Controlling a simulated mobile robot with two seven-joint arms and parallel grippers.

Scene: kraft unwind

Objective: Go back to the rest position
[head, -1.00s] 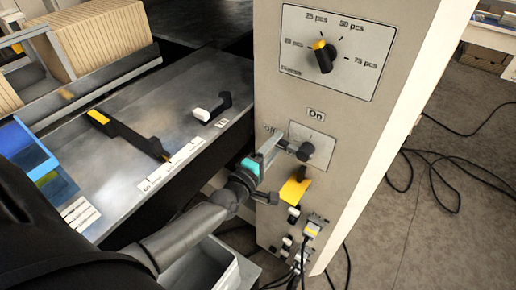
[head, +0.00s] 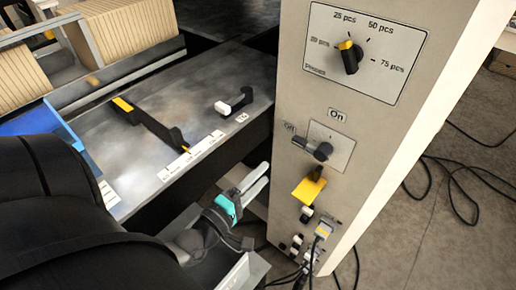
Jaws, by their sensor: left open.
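My left gripper (head: 258,182) is open and empty, with a teal patch on its body. It is below and to the left of the rotary On/Off switch (head: 322,151) on the grey cabinet, apart from it. The switch's dark handle has a lighter end pointing up-left, on the side of the Off label (head: 289,127). My left arm fills the lower left of the head view. My right gripper does not show.
The cabinet (head: 300,85) carries a pieces dial (head: 350,57) and a yellow part (head: 308,190). Left is a metal table (head: 200,90) with black levers and brown stacks (head: 130,40). A pale bin (head: 245,270) lies below the gripper. Cables lie on the right floor.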

